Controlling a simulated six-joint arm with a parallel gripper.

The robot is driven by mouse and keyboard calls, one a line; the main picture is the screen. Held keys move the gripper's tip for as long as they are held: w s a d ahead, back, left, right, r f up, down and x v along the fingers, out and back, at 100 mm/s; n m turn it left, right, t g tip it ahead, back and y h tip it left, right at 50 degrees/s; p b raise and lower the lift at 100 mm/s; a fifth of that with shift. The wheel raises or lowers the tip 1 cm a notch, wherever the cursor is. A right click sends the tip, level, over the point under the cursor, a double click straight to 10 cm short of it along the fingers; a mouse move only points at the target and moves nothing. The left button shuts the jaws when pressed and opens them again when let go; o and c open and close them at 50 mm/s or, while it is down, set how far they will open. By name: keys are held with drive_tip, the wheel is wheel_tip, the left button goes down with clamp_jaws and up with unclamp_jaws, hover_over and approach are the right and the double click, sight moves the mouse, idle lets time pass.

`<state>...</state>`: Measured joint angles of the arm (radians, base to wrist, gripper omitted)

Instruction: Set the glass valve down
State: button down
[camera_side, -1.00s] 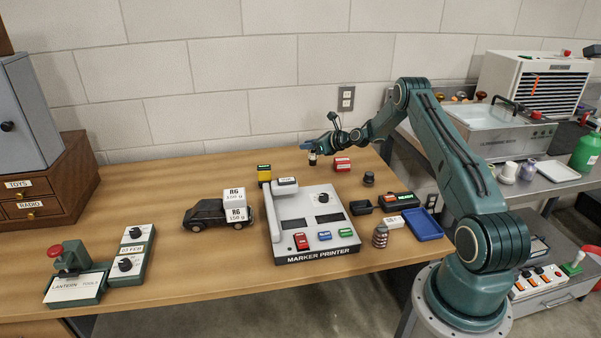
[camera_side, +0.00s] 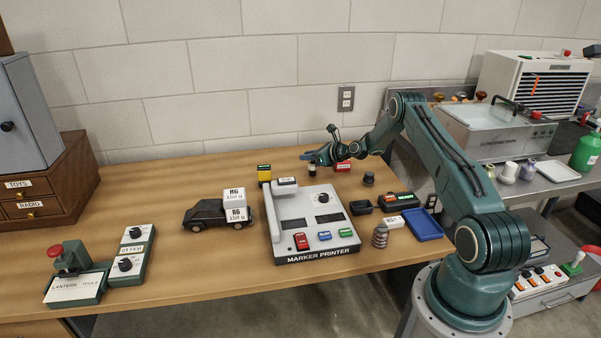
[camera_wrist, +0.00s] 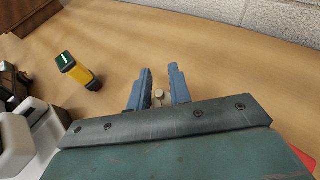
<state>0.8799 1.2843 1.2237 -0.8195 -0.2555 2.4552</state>
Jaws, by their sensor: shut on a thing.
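My gripper (camera_side: 309,157) is low over the back part of the table, behind the marker printer. It is shut on the glass valve (camera_side: 312,170), a small dark and pale piece that hangs upright below the fingers. In the wrist view my gripper's blue fingers (camera_wrist: 158,90) stand on either side of the valve's pale top (camera_wrist: 158,95); the rest of the valve is hidden there. I cannot tell whether its bottom touches the wooden table (camera_side: 170,175).
The marker printer (camera_side: 295,212) stands in front of the gripper. A yellow and black item (camera_side: 264,174) is to the left, also in the wrist view (camera_wrist: 79,70). A dark knob (camera_side: 368,178) stands farther right.

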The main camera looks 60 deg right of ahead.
drive_tip(key=shift+f, duration=0.15)
drive_tip(key=c, duration=1.3)
unclamp_jaws()
drive_tip(key=shift+r, duration=0.2)
drive_tip(key=shift+v, duration=6)
